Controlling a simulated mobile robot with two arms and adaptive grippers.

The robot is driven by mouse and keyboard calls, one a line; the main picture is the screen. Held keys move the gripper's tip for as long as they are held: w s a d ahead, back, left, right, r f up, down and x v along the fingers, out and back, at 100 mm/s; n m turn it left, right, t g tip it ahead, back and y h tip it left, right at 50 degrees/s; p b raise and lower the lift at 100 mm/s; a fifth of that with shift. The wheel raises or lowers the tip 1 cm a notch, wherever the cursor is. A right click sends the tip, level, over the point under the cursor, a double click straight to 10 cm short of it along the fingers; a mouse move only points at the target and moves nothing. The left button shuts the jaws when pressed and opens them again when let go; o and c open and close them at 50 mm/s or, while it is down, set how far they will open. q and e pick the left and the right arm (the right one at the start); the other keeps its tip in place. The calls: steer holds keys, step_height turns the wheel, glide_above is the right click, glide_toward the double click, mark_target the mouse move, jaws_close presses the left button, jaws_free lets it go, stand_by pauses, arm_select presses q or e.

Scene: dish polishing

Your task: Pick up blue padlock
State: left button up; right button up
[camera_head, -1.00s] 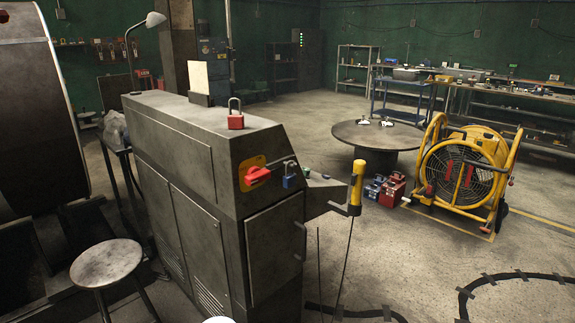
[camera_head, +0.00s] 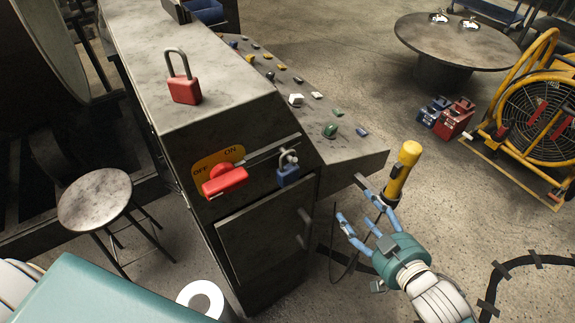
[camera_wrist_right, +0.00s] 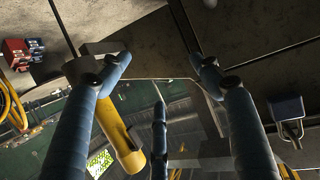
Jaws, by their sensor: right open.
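The blue padlock (camera_head: 288,176) hangs by its grey shackle at the end of a metal bar on the front of the grey machine cabinet (camera_head: 262,232), right of the red switch handle (camera_head: 224,182). It also shows at the right edge of the right wrist view (camera_wrist_right: 286,108), outside the fingers. My right gripper (camera_head: 356,202) is open and empty, to the right of the padlock and slightly lower in the head view, clearly apart from it. Its blue fingers are spread in the wrist view (camera_wrist_right: 145,72). My left gripper is not in view.
A red padlock (camera_head: 184,88) stands on the cabinet top. A yellow-topped post (camera_head: 403,172) stands right beside my right gripper. The sloped control panel (camera_head: 345,150) juts out above it. A round stool (camera_head: 95,200) stands at left.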

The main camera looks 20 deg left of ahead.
steer(key=s+a+r+n+y, duration=0.1)
steer(key=s+a+r+y, duration=0.15)
steer(key=r, duration=0.35)
steer(key=s+a+r+n+y, duration=0.1)
steer(key=s+a+r, duration=0.2)
steer(key=r, duration=0.3)
steer(key=g+p, duration=0.1)
steer(key=p, duration=0.1)
glide_toward(296, 166)
steer(key=shift+n+y, duration=0.3)
steer(key=shift+y, duration=0.15)
steer(key=x, duration=0.2)
steer(key=p+x, duration=0.1)
steer(key=x, duration=0.2)
steer(key=p+x, duration=0.1)
steer(key=x, duration=0.2)
steer(key=shift+s+a+r, duration=0.15)
steer(key=shift+r, duration=0.25)
steer(key=shift+w+a+f+p, duration=0.1)
steer(key=shift+w+a+p, duration=0.1)
steer(key=shift+a+p, duration=0.1)
steer(key=c, duration=1.3)
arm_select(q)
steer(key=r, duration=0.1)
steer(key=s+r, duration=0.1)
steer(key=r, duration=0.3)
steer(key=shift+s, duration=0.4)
arm_select(e)
steer(key=shift+c, duration=0.4)
